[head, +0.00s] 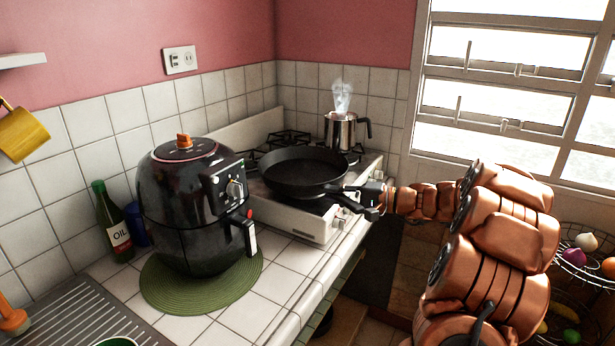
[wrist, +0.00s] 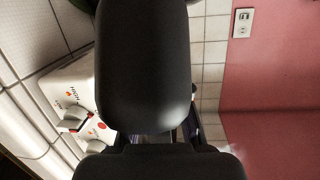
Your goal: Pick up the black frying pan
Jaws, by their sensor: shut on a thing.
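The black frying pan (head: 304,170) is over the front of the white stove (head: 295,212) in the head view. I cannot tell whether it rests on the burner or is slightly above it. Its handle points right and toward the front. My gripper (head: 362,200) comes from the right and is shut on the handle. In the wrist view, a large dark shape, which looks like part of my gripper, fills the middle and hides the pan. The stove's knobs (wrist: 72,118) show to its left.
A steaming metal pot (head: 340,131) stands on the back right burner. A black air fryer (head: 192,205) on a green mat (head: 165,292) stands left of the stove. An oil bottle (head: 114,225) is by the wall. Wire baskets (head: 585,262) hang at the right.

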